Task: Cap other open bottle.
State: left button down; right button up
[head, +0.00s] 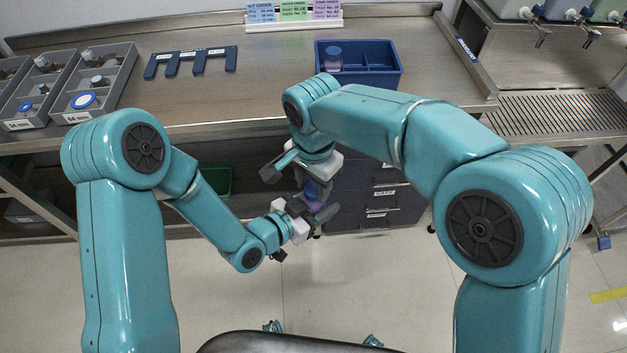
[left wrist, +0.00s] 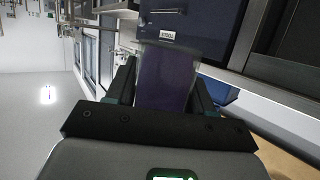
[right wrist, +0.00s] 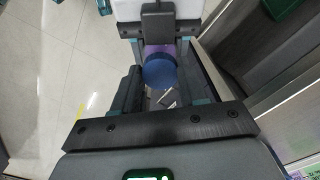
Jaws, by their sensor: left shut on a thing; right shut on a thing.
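My left gripper (head: 308,212) is shut on a bottle (head: 317,203) with purple liquid, held in the air in front of the bench. The bottle fills the space between the fingers in the left wrist view (left wrist: 166,80). My right gripper (head: 298,168) is above it, shut on a blue cap (head: 311,187). In the right wrist view the cap (right wrist: 160,71) lies between my fingers, in line with the bottle (right wrist: 158,48). I cannot tell whether the cap is seated on the neck. Another bottle (head: 333,60) stands in the left part of the blue divided crate (head: 375,83).
Grey bins (head: 108,85) with caps and small parts stand at the bench's left, beside a dark blue slotted holder (head: 190,62). Coloured order cards (head: 294,12) stand at the back. Drawers (head: 375,200) are below the bench. The bench middle is clear.

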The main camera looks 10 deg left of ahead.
jog(key=m, duration=1.2)
jog(key=o, duration=1)
jog(key=shift+r, duration=2.25)
jog(key=shift+c, duration=0.4)
